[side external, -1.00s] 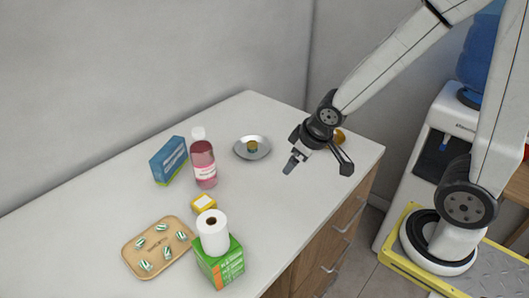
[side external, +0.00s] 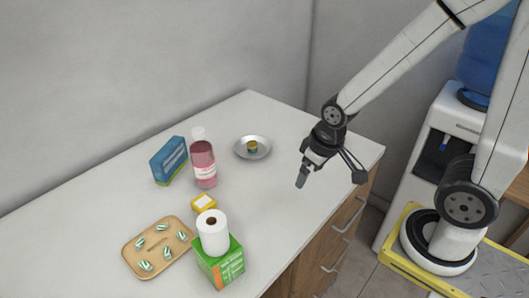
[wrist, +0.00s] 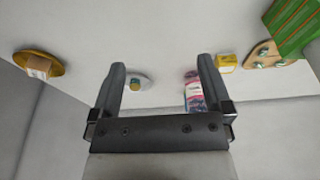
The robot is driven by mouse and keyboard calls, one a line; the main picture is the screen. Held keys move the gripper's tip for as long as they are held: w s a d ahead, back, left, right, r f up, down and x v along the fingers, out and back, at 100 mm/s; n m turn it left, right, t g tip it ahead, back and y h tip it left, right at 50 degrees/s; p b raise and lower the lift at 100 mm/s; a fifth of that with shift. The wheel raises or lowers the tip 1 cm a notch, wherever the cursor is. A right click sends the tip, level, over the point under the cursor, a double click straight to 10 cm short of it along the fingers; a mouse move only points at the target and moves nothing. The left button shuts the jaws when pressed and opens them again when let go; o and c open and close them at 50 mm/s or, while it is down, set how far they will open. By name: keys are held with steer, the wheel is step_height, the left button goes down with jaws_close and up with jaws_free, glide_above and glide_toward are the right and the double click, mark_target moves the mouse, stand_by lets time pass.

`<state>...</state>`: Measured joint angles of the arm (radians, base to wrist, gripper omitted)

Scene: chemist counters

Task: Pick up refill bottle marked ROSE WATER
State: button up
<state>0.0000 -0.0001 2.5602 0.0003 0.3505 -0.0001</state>
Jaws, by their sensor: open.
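The refill bottle (side external: 203,165) is pink with a white cap and a pale label too small to read. It stands upright on the white counter, left of the metal dish and beside a blue box. In the wrist view a pink bottle (wrist: 193,97) shows just inside the right finger, partly hidden by it. My gripper (side external: 331,175) is open and empty above the counter's right part, well to the right of the bottle and apart from it. In the wrist view its fingers (wrist: 162,68) are spread wide with nothing between them in contact.
A blue box (side external: 168,160) stands close left of the bottle. A metal dish (side external: 266,152) holding a small item lies between bottle and gripper. A small yellow box (side external: 203,202), a paper roll (side external: 213,236) on a green box (side external: 222,266), and a wooden tray (side external: 135,262) sit nearer the front.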

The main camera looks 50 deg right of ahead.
stand_by(0.3)
steer(key=shift+c, duration=0.7)
steer(key=w+d+r+n+t, duration=0.15)
steer(key=w+t, duration=0.45)
steer(key=w, duration=1)
steer(key=w+a+n+t+y, duration=0.1)
steer(key=w+a+n+y, duration=0.3)
steer(key=w+n+y, duration=0.5)
steer(key=shift+w+a+f+n+y, duration=0.35)
steer(key=shift+w+y, duration=0.35)
steer(key=shift+y, duration=2.3)
